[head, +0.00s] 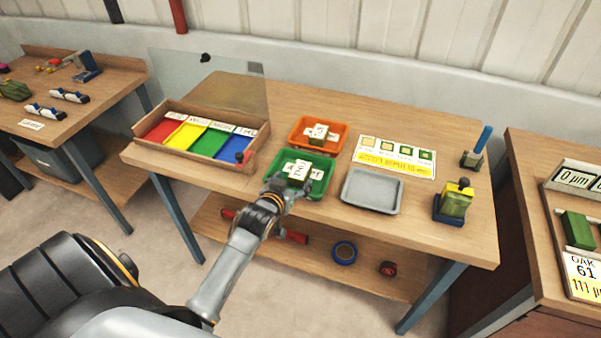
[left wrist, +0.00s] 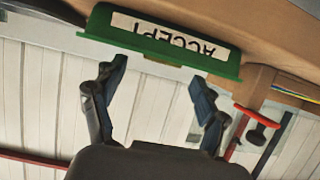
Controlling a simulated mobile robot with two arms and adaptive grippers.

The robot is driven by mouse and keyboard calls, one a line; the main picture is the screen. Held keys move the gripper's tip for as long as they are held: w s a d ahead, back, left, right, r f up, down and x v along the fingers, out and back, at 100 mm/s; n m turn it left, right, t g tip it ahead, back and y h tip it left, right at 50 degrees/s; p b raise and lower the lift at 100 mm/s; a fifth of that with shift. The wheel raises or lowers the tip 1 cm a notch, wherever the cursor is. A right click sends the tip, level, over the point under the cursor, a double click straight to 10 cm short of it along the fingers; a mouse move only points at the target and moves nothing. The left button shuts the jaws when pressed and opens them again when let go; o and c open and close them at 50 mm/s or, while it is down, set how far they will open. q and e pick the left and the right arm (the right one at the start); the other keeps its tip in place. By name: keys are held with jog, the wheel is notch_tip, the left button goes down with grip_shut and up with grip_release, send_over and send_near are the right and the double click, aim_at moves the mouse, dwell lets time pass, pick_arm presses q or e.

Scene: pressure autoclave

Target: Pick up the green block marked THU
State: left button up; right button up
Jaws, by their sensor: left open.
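I cannot make out the lettering THU on any block. White-labelled blocks (head: 299,170) sit in the green tray (head: 321,186) at the table's middle front, and their sides are too small to tell their colour. My left gripper (head: 287,184) is open at the front edge of this tray, with no block visible between its fingers. In the left wrist view the open fingers (left wrist: 157,82) point toward the green tray's front, labelled ACCEPT (left wrist: 165,34); its contents are hidden there. My right gripper is not in view.
An orange tray (head: 341,139) with white-labelled blocks stands behind. A box with coloured compartments (head: 195,158) is left; an empty grey tray (head: 372,206) is right. Farther right are a green-yellow block on a stand (head: 455,203) and a green block (head: 577,230) on another table.

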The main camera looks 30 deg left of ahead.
aim_at(297, 175)
pick_arm(q)
jog(key=shift+p+x, duration=0.6)
jog(key=shift+x, duration=2.9)
jog(key=c, duration=1.3)
